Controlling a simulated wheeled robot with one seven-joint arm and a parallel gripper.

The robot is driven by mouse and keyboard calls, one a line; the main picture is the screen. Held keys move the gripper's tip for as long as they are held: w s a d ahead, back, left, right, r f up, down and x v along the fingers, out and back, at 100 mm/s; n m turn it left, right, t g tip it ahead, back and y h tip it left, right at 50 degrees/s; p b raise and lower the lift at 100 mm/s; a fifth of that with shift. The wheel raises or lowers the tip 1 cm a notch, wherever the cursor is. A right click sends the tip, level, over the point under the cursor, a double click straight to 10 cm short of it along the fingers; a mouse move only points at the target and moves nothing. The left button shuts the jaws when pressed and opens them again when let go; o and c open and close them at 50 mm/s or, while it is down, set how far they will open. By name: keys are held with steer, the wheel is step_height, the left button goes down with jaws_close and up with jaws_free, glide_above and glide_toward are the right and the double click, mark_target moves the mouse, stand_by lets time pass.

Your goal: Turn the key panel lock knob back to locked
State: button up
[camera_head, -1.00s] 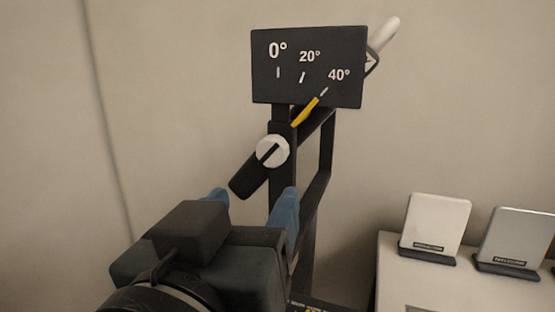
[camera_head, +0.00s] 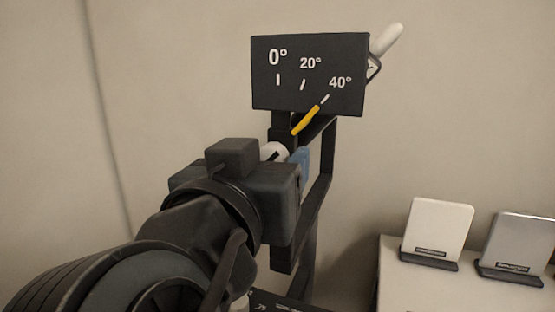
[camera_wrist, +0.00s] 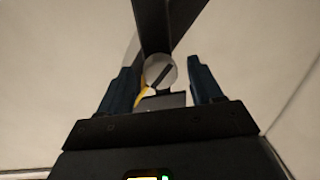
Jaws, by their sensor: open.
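The white round lock knob (camera_head: 273,151) with a dark slot sits on the black stand below the angle plate (camera_head: 310,100). My gripper mostly covers it in the head view. In the wrist view, the knob (camera_wrist: 153,72) shows between the fingers, with its slot slanted. My gripper (camera_wrist: 163,84) is open, with one blue finger on each side of the knob and visible gaps to both. In the head view one blue finger shows right of the knob; the other is hidden.
A black frame (camera_head: 322,185) stands behind and to the right of my gripper. A white handle (camera_head: 386,40) sticks out behind the plate. A light cabinet (camera_head: 392,285) at the lower right holds a white panel (camera_head: 438,228) and a grey panel (camera_head: 519,243). The left wall side is clear.

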steer(key=c, duration=1.1)
steer(key=shift+o, duration=0.2)
steer(key=shift+f+m+b, duration=0.15)
steer(key=shift+m+b, duration=0.15)
steer(key=shift+b, duration=0.25)
steer(key=shift+m+t+h+b, duration=0.3)
steer(key=shift+m+b, duration=4.4)
steer(key=shift+b, duration=0.95)
